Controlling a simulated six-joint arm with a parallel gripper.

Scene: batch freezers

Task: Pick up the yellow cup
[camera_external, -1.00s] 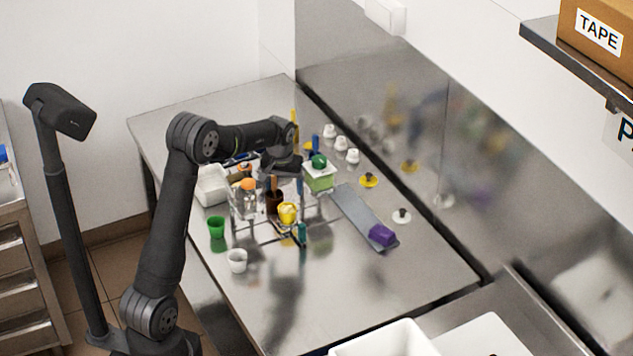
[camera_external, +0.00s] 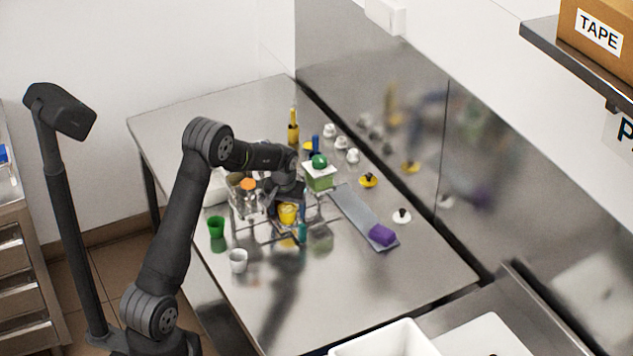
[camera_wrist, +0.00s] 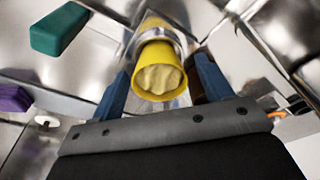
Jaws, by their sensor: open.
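The yellow cup (camera_external: 288,213) stands in a metal wire rack (camera_external: 268,232) on the steel table, directly below my gripper (camera_external: 286,200) in the external view. In the wrist view the yellow cup (camera_wrist: 158,68) sits between the two blue fingers of my gripper (camera_wrist: 162,80), with a pale yellow, lumpy content inside its rim. The fingers are apart, one on each side of the cup. I cannot tell whether either finger touches it. A metal ring or holder shows around the cup's far end.
A green cup (camera_external: 217,228) and a white cup (camera_external: 238,261) stand left of the rack. The table's front right is clear.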

